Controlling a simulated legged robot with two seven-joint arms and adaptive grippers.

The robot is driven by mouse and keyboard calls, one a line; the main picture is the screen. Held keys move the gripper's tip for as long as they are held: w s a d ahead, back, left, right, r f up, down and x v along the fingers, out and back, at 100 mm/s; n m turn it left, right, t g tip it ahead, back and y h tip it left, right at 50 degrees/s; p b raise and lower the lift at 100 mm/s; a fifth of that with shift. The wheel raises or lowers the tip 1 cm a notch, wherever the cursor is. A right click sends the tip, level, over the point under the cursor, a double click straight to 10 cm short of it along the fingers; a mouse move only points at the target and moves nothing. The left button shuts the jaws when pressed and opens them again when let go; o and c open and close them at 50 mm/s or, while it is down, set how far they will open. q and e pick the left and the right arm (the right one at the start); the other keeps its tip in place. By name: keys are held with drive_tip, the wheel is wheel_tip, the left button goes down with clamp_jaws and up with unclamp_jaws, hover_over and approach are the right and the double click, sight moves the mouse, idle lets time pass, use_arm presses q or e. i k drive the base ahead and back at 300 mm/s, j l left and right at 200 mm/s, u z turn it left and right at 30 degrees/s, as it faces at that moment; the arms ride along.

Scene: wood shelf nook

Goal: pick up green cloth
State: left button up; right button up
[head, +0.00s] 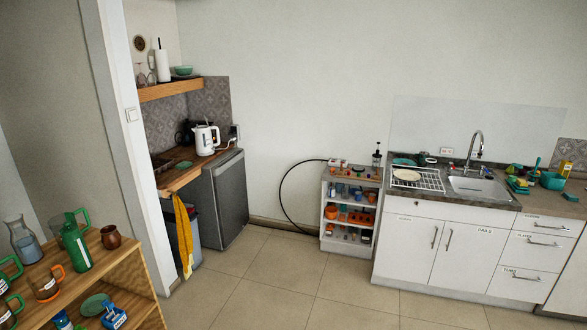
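A small flat dark-green thing (183,165) lies on the wooden counter in the nook, in front of the white kettle; it may be the green cloth, but it is too small to tell. Folded-looking green pieces (518,185) lie on the counter right of the sink, and I cannot tell whether any is cloth. A yellow cloth (184,232) hangs from the nook counter's front edge. Neither of my grippers is in view.
A wooden shelf (128,268) with mugs and a jug (24,243) stands at the near left. A grey fridge (224,198) stands under the nook counter (178,180). A small white shelf (333,238) stands beside the sink cabinet (410,240). The tiled floor (270,285) is clear.

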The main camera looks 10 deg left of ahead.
sight(185, 164)
drive_tip(key=i+j+u, duration=0.35)
drive_tip(key=i, duration=0.85)
drive_tip(key=i+l+u, duration=0.15)
drive_tip(key=i+u, duration=0.25)
drive_tip(key=i, duration=0.75)
drive_tip(key=i+l, duration=0.15)
drive_tip(key=i, duration=0.7)
drive_tip(key=i+l+z, duration=0.1)
drive_tip(key=i, duration=0.7)
drive_tip(key=i+l, duration=0.1)
drive_tip(key=i, duration=0.75)
